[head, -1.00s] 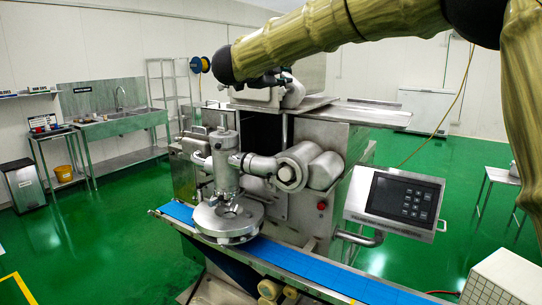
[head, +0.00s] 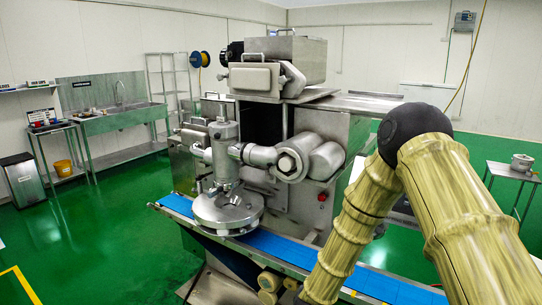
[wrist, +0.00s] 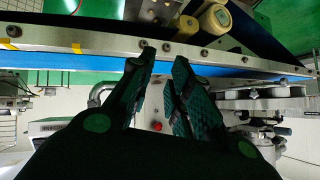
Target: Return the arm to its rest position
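My arm, in a yellow-green ribbed cover with a black elbow joint, is bent on the right side of the head view, its forward part pointing down past the bottom edge. My gripper is out of the head view. In the wrist view my gripper (wrist: 165,55) has its two dark green fingers apart with nothing between them. Beyond the fingertips lies the metal side rail of the blue conveyor (head: 275,246), which also shows in the wrist view (wrist: 100,61). I cannot tell the exact distance to the rail.
The encrusting machine (head: 318,128) stands in the middle, with its round metal head (head: 227,211) over the belt. My arm hides the control panel in the head view. A small table (head: 513,174) stands at right. Green floor (head: 110,235) is open at left.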

